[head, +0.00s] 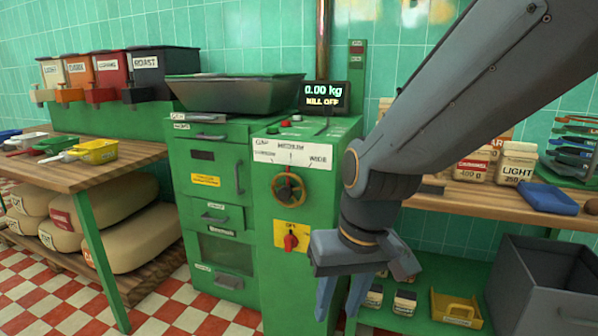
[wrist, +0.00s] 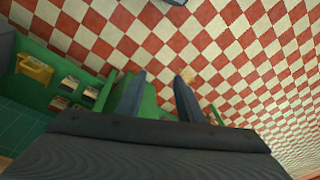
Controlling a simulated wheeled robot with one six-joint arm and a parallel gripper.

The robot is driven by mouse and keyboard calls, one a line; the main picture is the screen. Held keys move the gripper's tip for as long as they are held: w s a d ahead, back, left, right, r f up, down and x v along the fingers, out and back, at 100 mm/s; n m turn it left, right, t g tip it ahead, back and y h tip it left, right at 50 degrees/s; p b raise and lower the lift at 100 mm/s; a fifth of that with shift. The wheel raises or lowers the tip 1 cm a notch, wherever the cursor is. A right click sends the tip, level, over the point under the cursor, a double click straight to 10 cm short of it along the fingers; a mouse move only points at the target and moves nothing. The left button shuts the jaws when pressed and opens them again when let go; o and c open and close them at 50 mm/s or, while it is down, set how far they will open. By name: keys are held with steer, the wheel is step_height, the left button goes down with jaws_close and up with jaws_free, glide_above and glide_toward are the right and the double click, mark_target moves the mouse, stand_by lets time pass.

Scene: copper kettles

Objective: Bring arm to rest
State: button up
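My gripper (head: 340,298) hangs in front of the green mill cabinet, at the right of its front, with its fingers pointing down. It also shows in the wrist view (wrist: 159,82), where its two fingers stand apart with nothing held between them. My arm (head: 450,110) reaches in from the upper right of the head view. Below the fingers, the wrist view shows the red and white checked floor and a green surface.
The green mill (head: 215,180) has a hopper tray (head: 235,93), a handwheel (head: 288,190) and a display reading 0.00 kg, MILL OFF. A wooden table (head: 90,168) with scoops stands left.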

steer(key=s+d+r+g+h+p, duration=0.1)
steer(key=s+d, duration=0.3)
steer(key=s, duration=0.2)
steer(key=d+r+m+p, duration=0.2)
steer(key=d+r+p, duration=0.6)
steer(key=p, duration=0.8)
steer(key=shift+d+r+m+h, duration=0.3)
steer(key=shift+d+r, duration=0.1)
steer(key=shift+r, duration=0.05)
steer(key=shift+c, duration=0.4)
